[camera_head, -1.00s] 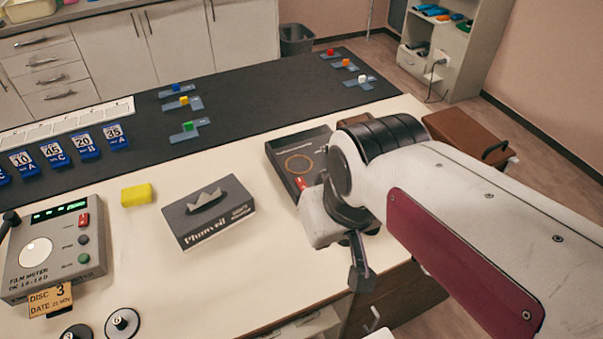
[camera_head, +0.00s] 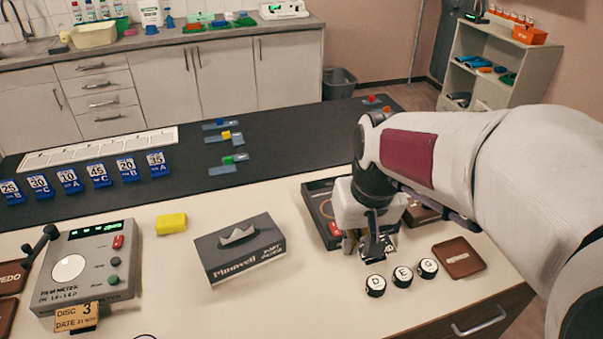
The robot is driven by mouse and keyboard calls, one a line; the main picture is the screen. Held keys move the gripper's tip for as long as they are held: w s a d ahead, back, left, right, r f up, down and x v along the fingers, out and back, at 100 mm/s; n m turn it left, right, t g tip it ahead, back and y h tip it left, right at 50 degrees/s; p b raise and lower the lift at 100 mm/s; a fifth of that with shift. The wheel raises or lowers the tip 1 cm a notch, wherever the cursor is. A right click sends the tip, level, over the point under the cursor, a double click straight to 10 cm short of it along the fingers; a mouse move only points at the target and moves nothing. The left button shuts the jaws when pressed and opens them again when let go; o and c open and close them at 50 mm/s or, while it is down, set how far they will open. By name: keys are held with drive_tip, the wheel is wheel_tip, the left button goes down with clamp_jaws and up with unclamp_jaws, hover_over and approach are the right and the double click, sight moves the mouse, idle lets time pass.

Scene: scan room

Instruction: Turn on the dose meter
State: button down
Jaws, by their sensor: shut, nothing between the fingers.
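A dark flat device (camera_head: 318,212) with a ring mark on its top lies on the right part of the table. My gripper (camera_head: 372,248) is shut and empty, pointing down at the device's front right edge and hiding much of it. I cannot tell whether they touch. I see no readable "dose meter" label on either device.
A grey Plumwell box (camera_head: 238,250) and a yellow block (camera_head: 171,223) lie between the two devices. Numbered blue tags (camera_head: 96,175) stand on the black strip behind.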

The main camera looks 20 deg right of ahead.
drive_tip(key=w+d+n, duration=0.1)
drive_tip(key=w+d, duration=0.2)
drive_tip(key=w, duration=0.4)
drive_tip(key=w+d+f+t, duration=0.1)
drive_tip(key=w+d, duration=0.2)
drive_tip(key=w, duration=0.5)
drive_tip(key=shift+w+f+n, duration=0.25)
drive_tip(key=shift+n, duration=0.15)
drive_tip(key=shift+f, duration=0.15)
hover_over(333, 224)
drive_tip(key=s, duration=0.2)
drive_tip(key=f, duration=1.1)
drive_tip(key=shift+w, duration=0.25)
drive_tip(key=shift+x, duration=1.05)
drive_tip(key=shift+s, duration=0.15)
drive_tip(key=shift+f, duration=0.1)
